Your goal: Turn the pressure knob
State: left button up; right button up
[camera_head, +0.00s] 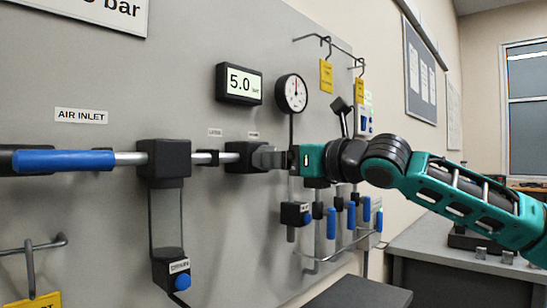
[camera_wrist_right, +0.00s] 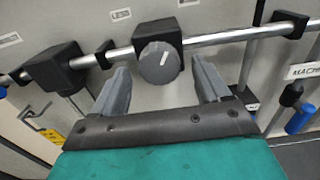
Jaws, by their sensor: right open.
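The pressure knob (camera_wrist_right: 159,62) is a round grey dial with a white line on its face. It sits on a black regulator block (camera_head: 241,156) on the horizontal pipe. In the right wrist view the knob lies between the fingertips of my right gripper (camera_wrist_right: 161,68), with a gap on both sides. In the head view my right gripper (camera_head: 268,157) is at the right side of the block, and its grey fingers hide the knob. It is open and holds nothing. My left gripper is not in view.
The digital display (camera_head: 239,84) reads 5.0, and a round gauge (camera_head: 292,93) is beside it. A blue lever (camera_head: 62,160) and a black filter block (camera_head: 164,162) are left on the pipe. Several blue-handled valves (camera_head: 351,216) hang below my right arm.

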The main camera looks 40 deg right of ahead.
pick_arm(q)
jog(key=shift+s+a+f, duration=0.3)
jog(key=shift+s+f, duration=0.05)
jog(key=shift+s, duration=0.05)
pick_arm(e)
jog(key=shift+w+a, duration=0.1)
jog(key=shift+w, duration=0.85)
jog(key=shift+c, duration=0.3)
jog(key=c, duration=1)
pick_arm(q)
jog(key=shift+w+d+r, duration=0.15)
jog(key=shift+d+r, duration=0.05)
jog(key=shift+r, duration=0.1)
